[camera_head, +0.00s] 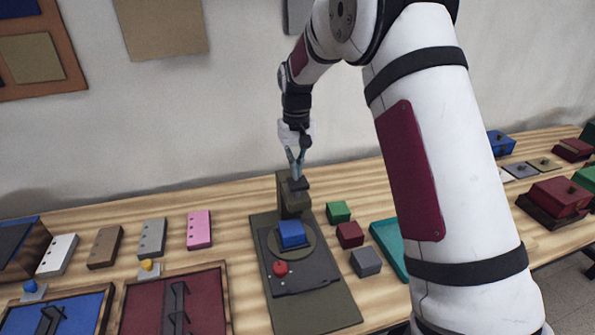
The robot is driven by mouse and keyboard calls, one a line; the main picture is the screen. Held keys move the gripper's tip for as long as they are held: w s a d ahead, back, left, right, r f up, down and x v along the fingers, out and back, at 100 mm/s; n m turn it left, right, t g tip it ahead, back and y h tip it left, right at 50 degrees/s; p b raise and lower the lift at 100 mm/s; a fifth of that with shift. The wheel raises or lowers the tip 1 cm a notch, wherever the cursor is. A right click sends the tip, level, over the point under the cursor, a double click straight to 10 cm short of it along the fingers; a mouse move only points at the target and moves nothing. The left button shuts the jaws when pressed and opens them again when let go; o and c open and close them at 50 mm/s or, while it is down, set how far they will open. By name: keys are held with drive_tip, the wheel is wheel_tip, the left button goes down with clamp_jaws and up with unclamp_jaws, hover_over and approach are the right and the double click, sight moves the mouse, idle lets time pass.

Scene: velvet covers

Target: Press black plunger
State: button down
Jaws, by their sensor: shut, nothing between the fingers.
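The black plunger (299,185) is the small dark block on top of the olive post of a press-like device (330,310). A blue block (291,233) sits on the round plate of the device, below and in front of the post. A red button (280,268) is on the device's dark front panel. My gripper (297,174) points down with its fingers shut and empty. Its tips are right over the plunger. I cannot tell whether they touch it.
Green (338,211), dark red (350,234) and grey (366,261) blocks stand right of the device, beside a teal tray (388,240). Left are several slabs, including a pink one (199,229), and a dark red framed panel (150,303). My arm hides part of the table (235,270).

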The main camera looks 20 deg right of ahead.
sight(297, 182)
drive_tip(key=shift+f, duration=0.8)
wheel_tip(297, 182, down, 4)
drive_tip(key=shift+r+b, duration=0.25)
drive_tip(key=shift+b, duration=0.15)
drive_tip(key=shift+s+f, duration=0.1)
drive_tip(key=shift+f, duration=0.05)
